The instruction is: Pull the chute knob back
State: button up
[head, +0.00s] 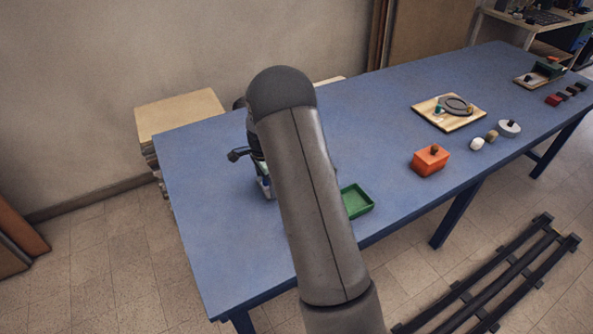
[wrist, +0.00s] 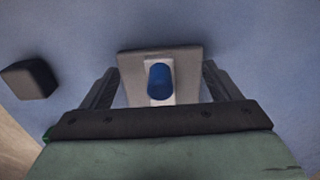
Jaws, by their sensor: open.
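In the wrist view a blue rounded knob (wrist: 160,80) stands on a pale grey plate (wrist: 188,62). I take it for the chute knob, but cannot tell for sure. My gripper (wrist: 160,71) is open, with one dark finger on each side of the plate and the knob in the gap between them. I see no finger touching the knob. In the head view my arm hides most of the gripper and the knob. A small pale and blue part (head: 265,187) shows below the wrist, near the table's left end.
A dark block (wrist: 28,80) lies left of my gripper. On the blue table (head: 215,250) are a green tray (head: 357,202), an orange box (head: 430,162) and a wooden board (head: 432,117). Small objects lie further right. The table's front left is clear.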

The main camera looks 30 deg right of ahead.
jog(key=shift+r+p, duration=1.7)
jog(key=shift+r, duration=1.75)
